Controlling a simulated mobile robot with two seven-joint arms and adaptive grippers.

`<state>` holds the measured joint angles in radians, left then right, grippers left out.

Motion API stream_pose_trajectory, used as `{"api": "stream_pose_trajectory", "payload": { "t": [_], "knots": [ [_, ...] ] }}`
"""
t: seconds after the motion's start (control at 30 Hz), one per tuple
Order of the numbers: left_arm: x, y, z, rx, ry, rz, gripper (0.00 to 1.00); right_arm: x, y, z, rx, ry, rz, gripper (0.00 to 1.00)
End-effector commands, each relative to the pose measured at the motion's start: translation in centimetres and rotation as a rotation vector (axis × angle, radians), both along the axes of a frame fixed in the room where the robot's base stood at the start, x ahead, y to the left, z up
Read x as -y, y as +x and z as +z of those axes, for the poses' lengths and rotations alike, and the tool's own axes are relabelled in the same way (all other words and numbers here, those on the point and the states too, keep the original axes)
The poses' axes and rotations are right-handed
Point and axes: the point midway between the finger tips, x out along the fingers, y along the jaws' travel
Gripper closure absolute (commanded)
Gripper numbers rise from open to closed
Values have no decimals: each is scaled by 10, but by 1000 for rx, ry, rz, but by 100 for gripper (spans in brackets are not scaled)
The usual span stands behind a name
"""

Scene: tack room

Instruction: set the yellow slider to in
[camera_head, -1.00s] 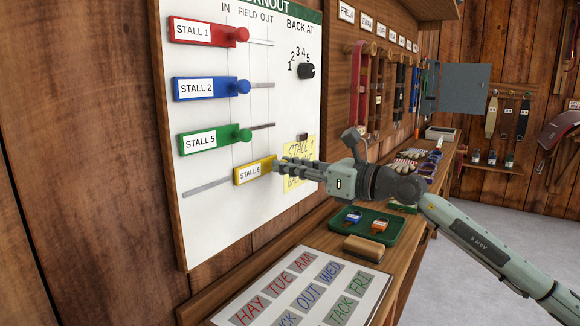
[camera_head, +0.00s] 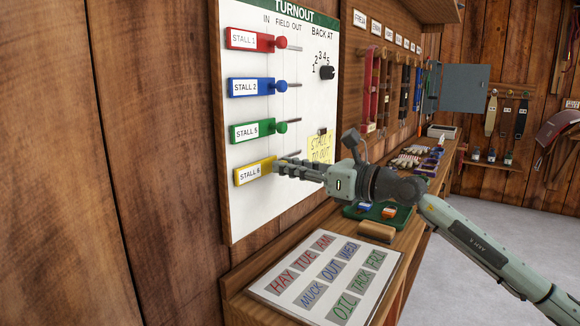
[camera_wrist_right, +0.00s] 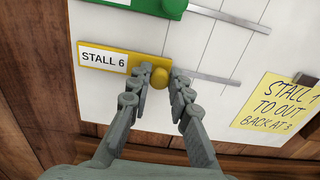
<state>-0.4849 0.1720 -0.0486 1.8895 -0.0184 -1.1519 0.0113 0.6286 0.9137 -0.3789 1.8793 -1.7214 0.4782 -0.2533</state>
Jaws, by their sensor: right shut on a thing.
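The yellow slider (camera_head: 253,171), labelled STALL 6, is the lowest on the white turnout board (camera_head: 300,130). It stands at the left end of its row, roughly lined up below the other sliders under IN. My right gripper (camera_head: 281,166) reaches it from the right. The right wrist view shows its fingers (camera_wrist_right: 160,80) on both sides of the round yellow knob (camera_wrist_right: 160,77), shut on it. The fingers hide the knob in the head view. My left gripper is not in view.
Above are the green (camera_head: 250,131), blue (camera_head: 250,87) and red (camera_head: 249,40) sliders, all at left. A yellow note (camera_head: 320,147) and black dial (camera_head: 327,72) are to the right. A lettered board (camera_head: 325,278) lies on the bench below.

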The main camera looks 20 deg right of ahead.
Motion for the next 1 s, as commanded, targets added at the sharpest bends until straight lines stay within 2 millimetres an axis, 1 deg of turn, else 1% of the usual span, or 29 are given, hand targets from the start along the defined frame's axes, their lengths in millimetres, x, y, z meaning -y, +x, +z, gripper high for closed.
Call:
{"api": "stream_pose_trajectory", "payload": {
  "t": [0.4, 0.43, 0.6, 0.87, 1.0],
  "knots": [
    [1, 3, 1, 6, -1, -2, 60, -2, -1, 0, -1, 0, 6, 100],
    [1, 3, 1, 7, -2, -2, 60, -3, -1, -1, -2, 1, 6, 80],
    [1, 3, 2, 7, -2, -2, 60, -2, -1, -1, -2, 1, 5, 60],
    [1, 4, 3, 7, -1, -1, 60, 0, -1, 0, -1, 1, 1, 60],
    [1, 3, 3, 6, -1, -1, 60, 6, -6, -1, -1, 0, -1, 60]
  ]
}}
